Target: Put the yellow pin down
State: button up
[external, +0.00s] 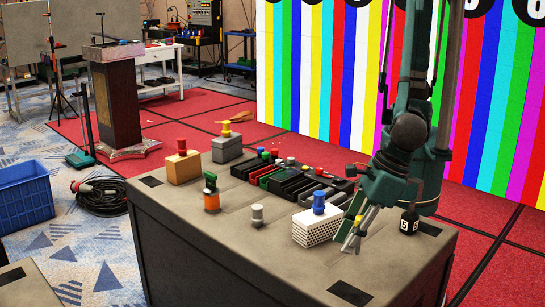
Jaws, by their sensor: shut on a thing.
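My gripper (350,242) is at the front right of the grey table, just right of a white perforated block, pointing down. It is shut on a small yellow piece (358,220), which looks like the yellow pin; the fingers hide much of it. I cannot tell whether it touches the tabletop. A blue pin (319,202) stands on the white block (313,230).
A red-topped tan block (183,168), an orange cylinder with a green top (211,196) and a small grey spool (257,215) stand on the left half. Dark trays (290,181) with coloured pieces lie mid-table. A black bottle (409,221) is right. The front tabletop is clear.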

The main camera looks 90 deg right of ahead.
jog(key=shift+f+b, duration=0.45)
jog(key=shift+f, duration=2.5)
jog(key=shift+f, duration=0.1)
jog(key=shift+f+b, duration=0.35)
jog(key=shift+f, duration=1.4)
jog(key=shift+f, duration=0.2)
jog(key=o, duration=0.9)
jog(key=shift+r, duration=0.25)
jog(key=p+v, duration=0.2)
jog(key=v, duration=1)
